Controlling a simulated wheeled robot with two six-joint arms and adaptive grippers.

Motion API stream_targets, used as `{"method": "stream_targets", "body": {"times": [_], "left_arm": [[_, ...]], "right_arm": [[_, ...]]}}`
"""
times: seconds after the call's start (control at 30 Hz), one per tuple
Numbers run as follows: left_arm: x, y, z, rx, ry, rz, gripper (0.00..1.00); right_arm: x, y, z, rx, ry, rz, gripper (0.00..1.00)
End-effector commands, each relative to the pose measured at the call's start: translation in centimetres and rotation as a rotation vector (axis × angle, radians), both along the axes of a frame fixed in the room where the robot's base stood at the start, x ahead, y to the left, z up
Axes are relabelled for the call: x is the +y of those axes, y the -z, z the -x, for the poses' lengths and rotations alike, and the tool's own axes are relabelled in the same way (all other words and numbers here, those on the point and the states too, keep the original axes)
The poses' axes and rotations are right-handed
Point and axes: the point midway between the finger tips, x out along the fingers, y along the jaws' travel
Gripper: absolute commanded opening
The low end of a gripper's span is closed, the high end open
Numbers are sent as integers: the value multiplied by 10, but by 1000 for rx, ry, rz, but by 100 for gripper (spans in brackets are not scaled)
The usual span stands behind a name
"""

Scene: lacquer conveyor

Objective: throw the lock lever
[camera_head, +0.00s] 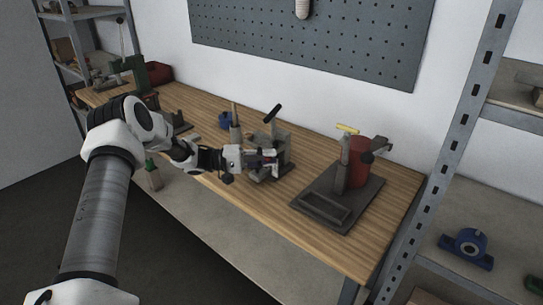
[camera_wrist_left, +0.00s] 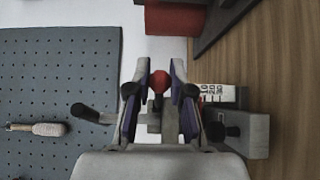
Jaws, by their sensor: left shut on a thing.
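The grey fixture body (camera_wrist_left: 255,136) and the black-handled lever (camera_wrist_left: 92,113) also show there. The knob's lower stem is partly hidden by the fingers. My right gripper is not in view.
A red cylinder (camera_head: 359,161) with clamp parts stands on a dark base plate (camera_head: 316,207) to the right. A blue item (camera_head: 224,120) lies behind the gripper. A grey pegboard (camera_head: 310,40) hangs on the wall. The workbench's front right (camera_head: 345,255) is clear.

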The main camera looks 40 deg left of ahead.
Motion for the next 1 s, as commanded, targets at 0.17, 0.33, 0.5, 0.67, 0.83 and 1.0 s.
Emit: {"method": "stream_targets", "body": {"times": [0.17, 0.33, 0.5, 0.67, 0.83, 1.0], "left_arm": [[3, 0, 1, 0, 37, 0, 0], [3, 0, 1, 0, 47, 0, 0], [3, 0, 1, -1, 47, 1, 0], [3, 0, 1, -1, 46, 0, 42], [3, 0, 1, -1, 46, 0, 48], [4, 0, 2, -2, 46, 1, 48]], "right_arm": [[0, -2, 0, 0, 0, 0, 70], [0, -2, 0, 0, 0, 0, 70], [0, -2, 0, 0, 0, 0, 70], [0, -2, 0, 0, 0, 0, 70], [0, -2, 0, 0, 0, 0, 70], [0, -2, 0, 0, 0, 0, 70]]}}
